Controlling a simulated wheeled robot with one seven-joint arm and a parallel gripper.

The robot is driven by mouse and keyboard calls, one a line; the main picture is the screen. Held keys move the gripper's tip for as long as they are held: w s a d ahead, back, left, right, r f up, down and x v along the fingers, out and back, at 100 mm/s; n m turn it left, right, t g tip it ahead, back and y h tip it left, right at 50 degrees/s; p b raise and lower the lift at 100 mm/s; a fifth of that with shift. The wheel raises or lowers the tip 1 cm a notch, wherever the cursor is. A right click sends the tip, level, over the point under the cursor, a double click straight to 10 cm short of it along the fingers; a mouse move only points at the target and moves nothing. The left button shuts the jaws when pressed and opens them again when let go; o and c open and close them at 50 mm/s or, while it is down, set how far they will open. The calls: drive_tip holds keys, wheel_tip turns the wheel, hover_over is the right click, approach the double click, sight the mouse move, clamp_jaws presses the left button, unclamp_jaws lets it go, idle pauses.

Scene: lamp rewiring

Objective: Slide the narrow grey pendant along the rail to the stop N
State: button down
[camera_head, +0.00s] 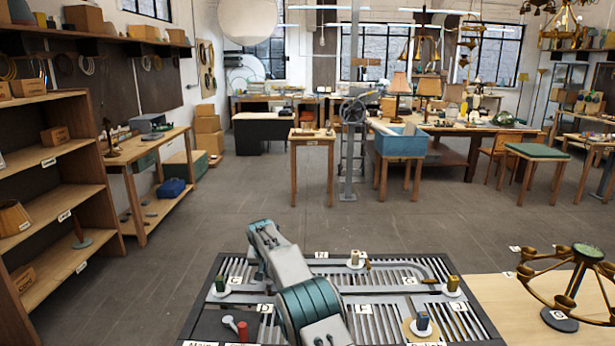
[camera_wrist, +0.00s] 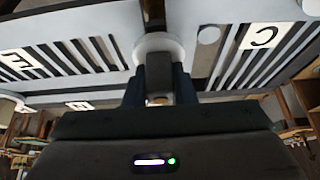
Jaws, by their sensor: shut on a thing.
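The narrow grey pendant (camera_wrist: 158,72) shows in the wrist view as a dark grey block against a white disc (camera_wrist: 158,46). My gripper (camera_wrist: 158,90) is shut on it, with one dark blue finger on each side. The pendant sits at a dark slot in the pale rail board, between a plate marked E and a plate marked C (camera_wrist: 261,37). In the head view, my arm hides the gripper and the held pendant. The slotted rail board (camera_head: 385,324) lies in front of me.
Other pendants stand on the board: green (camera_head: 222,284) at left, whitish (camera_head: 355,257) at the back, olive (camera_head: 453,283) at right, blue-grey (camera_head: 422,320) at front right. A red piece (camera_head: 242,331) is at front left. A brass chandelier frame (camera_head: 585,262) stands at right.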

drive_tip(key=shift+f, duration=0.25)
drive_tip(key=c, duration=1.1)
unclamp_jaws()
drive_tip(key=shift+s, duration=0.1)
drive_tip(key=b+v, duration=0.5)
drive_tip(key=v, duration=0.9)
drive_tip(key=s+d+r, duration=0.4)
drive_tip(key=s+d, duration=0.5)
drive_tip(key=s+d+r, duration=0.4)
drive_tip(key=s+d, duration=0.4)
drive_tip(key=d, duration=0.1)
drive_tip(key=shift+g, duration=0.7)
drive_tip(key=s+d+f, duration=0.3)
drive_tip(key=s, duration=0.6)
drive_tip(key=s+d+f+b, duration=0.1)
drive_tip(key=s+d+f, duration=0.2)
drive_tip(key=s, duration=0.6)
drive_tip(key=s+d+f, duration=0.3)
drive_tip(key=s+f, duration=0.1)
drive_tip(key=s, duration=0.6)
